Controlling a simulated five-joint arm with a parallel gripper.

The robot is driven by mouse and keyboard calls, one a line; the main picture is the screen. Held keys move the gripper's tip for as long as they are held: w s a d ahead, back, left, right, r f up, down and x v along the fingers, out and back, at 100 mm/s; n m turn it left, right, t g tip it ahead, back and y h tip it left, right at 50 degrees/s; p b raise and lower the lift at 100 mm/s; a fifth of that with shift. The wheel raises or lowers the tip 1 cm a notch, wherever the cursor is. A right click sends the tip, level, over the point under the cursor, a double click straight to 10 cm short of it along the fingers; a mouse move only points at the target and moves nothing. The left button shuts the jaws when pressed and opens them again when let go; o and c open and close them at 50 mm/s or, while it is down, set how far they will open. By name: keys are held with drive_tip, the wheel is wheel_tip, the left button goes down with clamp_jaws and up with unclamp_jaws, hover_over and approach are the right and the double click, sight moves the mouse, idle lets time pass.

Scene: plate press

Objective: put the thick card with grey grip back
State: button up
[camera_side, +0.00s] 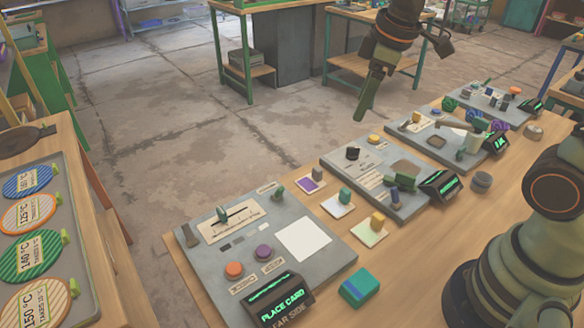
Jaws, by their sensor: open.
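I cannot make out for certain a thick card with a grey grip. A pale card with a teal grip block (343,197) and a pale yellow-green card with a yellow grip block (376,222) lie on the wooden bench, right of the near panel. A flat purple piece with a light border (311,181) lies behind them. The near grey panel (344,265) carries a bare white square (303,238) and a display reading "PLACE CARD FAR SIDE" (282,302). My gripper (403,81) is open and empty, high above the bench's far side, well apart from the cards.
A blue-and-teal block (359,286) stands at the bench's front. Farther panels hold knobs, blocks and a grey-brown square (406,168). A tray of round temperature plates (85,290) stands at left. The floor between is clear.

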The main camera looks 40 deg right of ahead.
drive_tip(key=s+m+t, duration=0.2)
drive_tip(key=s+m, duration=0.5)
drive_tip(key=shift+s+d+r, duration=0.15)
drive_tip(key=shift+d+r, duration=0.2)
idle(0.9)
